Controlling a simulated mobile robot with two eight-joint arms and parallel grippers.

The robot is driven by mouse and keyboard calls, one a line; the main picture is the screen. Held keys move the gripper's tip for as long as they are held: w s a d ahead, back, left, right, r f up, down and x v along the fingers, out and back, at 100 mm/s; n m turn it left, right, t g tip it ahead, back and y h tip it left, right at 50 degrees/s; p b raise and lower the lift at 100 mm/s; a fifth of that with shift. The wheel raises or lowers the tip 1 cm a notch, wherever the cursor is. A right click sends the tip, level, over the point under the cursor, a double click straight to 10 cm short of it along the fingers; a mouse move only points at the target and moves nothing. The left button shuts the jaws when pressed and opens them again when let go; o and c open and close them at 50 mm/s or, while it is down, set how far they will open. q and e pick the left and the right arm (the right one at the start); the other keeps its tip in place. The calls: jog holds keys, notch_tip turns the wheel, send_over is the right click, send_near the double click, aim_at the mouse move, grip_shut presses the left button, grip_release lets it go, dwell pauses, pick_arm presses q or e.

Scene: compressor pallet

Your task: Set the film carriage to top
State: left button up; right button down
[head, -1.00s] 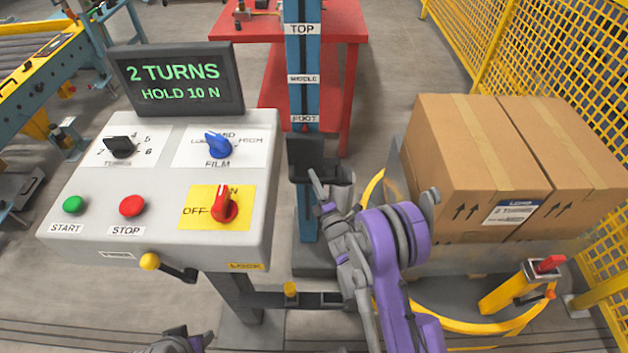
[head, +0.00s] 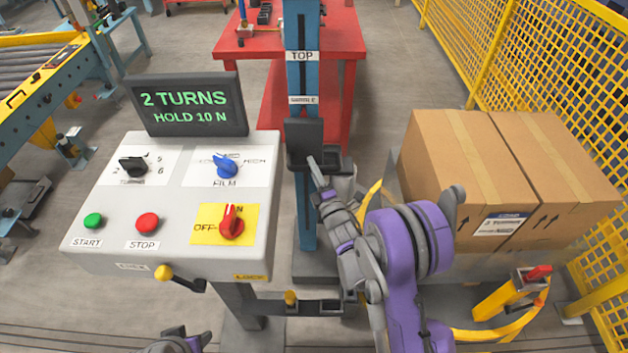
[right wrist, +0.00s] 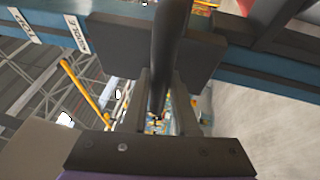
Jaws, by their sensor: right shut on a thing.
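The film carriage (head: 304,133) is a dark block on the blue mast (head: 302,75). It sits just below the MIDDLE label (head: 303,100), with the TOP label (head: 302,56) higher up; no FOOT label shows. My right gripper (head: 322,175) is at the carriage's front, shut on its dark handle. In the right wrist view the handle (right wrist: 168,50) runs between the two fingers (right wrist: 158,108), and the carriage plate (right wrist: 118,42) is behind it. My left gripper (head: 180,345) shows only in part at the bottom edge; its jaws are unclear.
A control panel (head: 110,215) with a screen (head: 188,103) reading "2 TURNS HOLD 10 N" stands left of the mast. Large cartons (head: 465,180) stand to the right, before a yellow fence (head: 530,70). A red table (head: 345,45) is behind the mast. The mast above the carriage looks clear.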

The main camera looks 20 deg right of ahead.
notch_tip(320, 180, up, 13)
jog(key=p, duration=0.5)
jog(key=shift+r, duration=0.15)
jog(key=c, duration=0.7)
grip_release()
jog(key=b+v, duration=0.1)
jog(key=v, duration=0.9)
jog(key=shift+s, duration=0.4)
